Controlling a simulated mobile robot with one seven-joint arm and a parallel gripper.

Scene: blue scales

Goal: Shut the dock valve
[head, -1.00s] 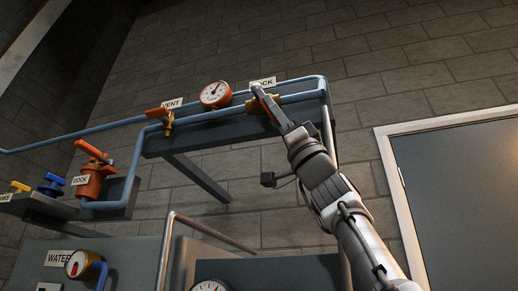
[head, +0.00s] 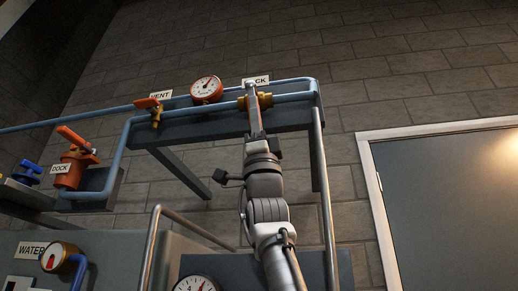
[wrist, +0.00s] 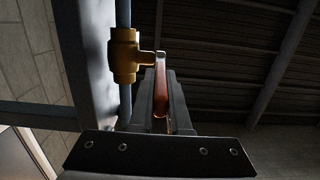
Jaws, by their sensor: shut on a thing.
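A brass valve body (head: 265,101) sits on the upper blue pipe at the right end of the high grey bracket. A label above it (head: 262,80) is partly covered and reads "CK". My gripper (head: 252,92) reaches up from below in front of this valve. In the wrist view the valve's brass body (wrist: 124,56) is at upper left, with its stem pointing right to a red lever (wrist: 160,88). My gripper's fingers (wrist: 160,92) are closed on both sides of this lever. Most of the lever is hidden in the head view.
A red gauge (head: 206,88) and an orange-handled valve (head: 152,104) labelled VENT are left of it. A larger orange valve (head: 75,162) labelled DOCK is farther left, near a blue-handled valve (head: 28,172). A vertical pipe (head: 325,200) runs close to my arm's right.

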